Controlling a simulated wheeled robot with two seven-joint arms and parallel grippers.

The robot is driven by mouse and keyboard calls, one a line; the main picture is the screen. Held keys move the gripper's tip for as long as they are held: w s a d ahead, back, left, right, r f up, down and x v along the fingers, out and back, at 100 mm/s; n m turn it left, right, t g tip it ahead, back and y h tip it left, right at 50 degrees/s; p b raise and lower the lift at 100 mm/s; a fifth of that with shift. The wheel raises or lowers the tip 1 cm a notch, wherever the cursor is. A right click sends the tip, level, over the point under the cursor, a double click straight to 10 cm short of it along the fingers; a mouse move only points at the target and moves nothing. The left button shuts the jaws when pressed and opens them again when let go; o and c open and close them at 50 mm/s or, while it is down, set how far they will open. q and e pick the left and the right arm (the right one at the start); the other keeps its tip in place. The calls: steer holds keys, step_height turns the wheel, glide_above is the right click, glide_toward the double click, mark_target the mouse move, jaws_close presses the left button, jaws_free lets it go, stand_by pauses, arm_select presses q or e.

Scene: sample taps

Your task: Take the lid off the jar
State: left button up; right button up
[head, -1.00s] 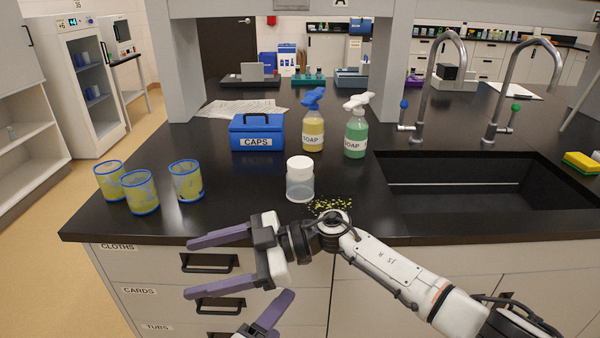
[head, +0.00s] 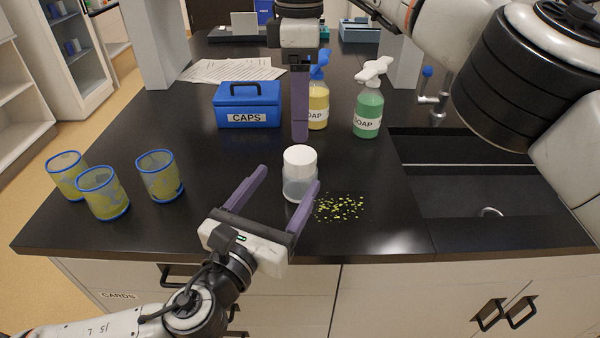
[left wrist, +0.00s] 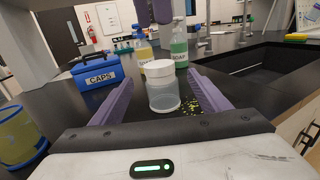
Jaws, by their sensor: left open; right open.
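The jar (head: 297,187) is clear with a white lid (head: 300,158) on top. It stands upright on the black bench near the front edge. In the left wrist view the jar (left wrist: 164,97) with its lid (left wrist: 158,68) shows between the fingers. My left gripper (head: 283,182) is open, its two purple fingers on either side of the jar; I cannot tell whether they touch it. My right gripper (head: 300,135) comes down from above, just behind and above the lid. It is seen edge-on, so its far finger is hidden.
Several yellow-green cups with blue rims (head: 103,193) stand at the left. A blue CAPS box (head: 248,105), a yellow soap bottle (head: 318,104) and a green soap bottle (head: 368,108) stand behind. Yellow bits (head: 340,207) lie right of the jar. A sink (head: 470,190) is at the right.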

mark_target(294, 170)
arm_select(q)
steer(key=x, duration=0.7)
steer(key=shift+w+f, duration=0.1)
steer(key=shift+w, duration=0.1)
arm_select(e)
steer(key=shift+w+f, duration=0.1)
steer(key=shift+f, duration=0.05)
arm_select(q)
steer(key=shift+c, duration=0.6)
jaws_close()
arm_select(e)
steer(key=m, duration=0.4)
steer(key=shift+f, duration=0.1)
steer(key=shift+m, duration=0.3)
steer(key=shift+f, duration=3.9)
steer(key=c, duration=1.2)
arm_select(q)
steer(key=shift+d, duration=0.1)
arm_select(e)
steer(key=shift+o, duration=0.5)
steer(key=shift+n, duration=1.8)
